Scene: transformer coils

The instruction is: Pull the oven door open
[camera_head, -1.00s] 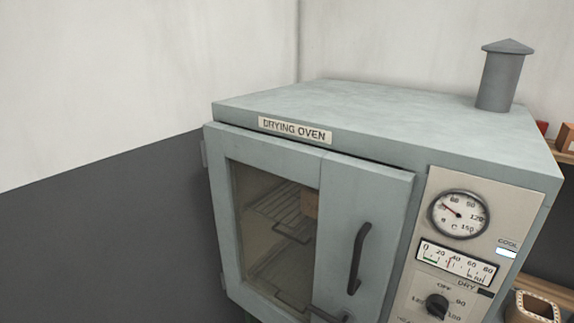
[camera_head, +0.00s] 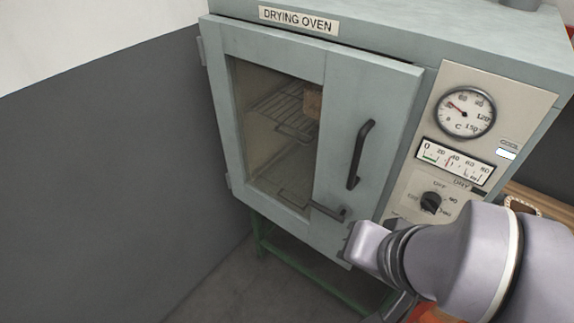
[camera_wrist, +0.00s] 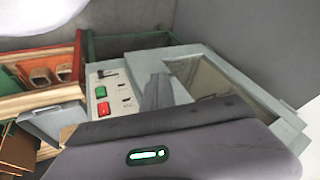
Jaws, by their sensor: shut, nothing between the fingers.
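The grey-blue drying oven's door (camera_head: 372,110) appears shut or nearly so, with a dark seam along its top and right edges. It has a glass window (camera_head: 270,150), a dark vertical bar handle (camera_head: 361,155) on its right part, and hinges at the left. In the wrist view my gripper (camera_wrist: 157,92) shows shut and empty in front of the oven; the contact there is unclear.
The control panel (camera_head: 455,150), with a dial, meter and knob, is right of the door. A wooden shelf (camera_head: 538,200) stands at the right. The wrist view shows green and red buttons (camera_wrist: 103,108). A dark wall (camera_head: 90,190) is left of the oven; the floor below is partly free.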

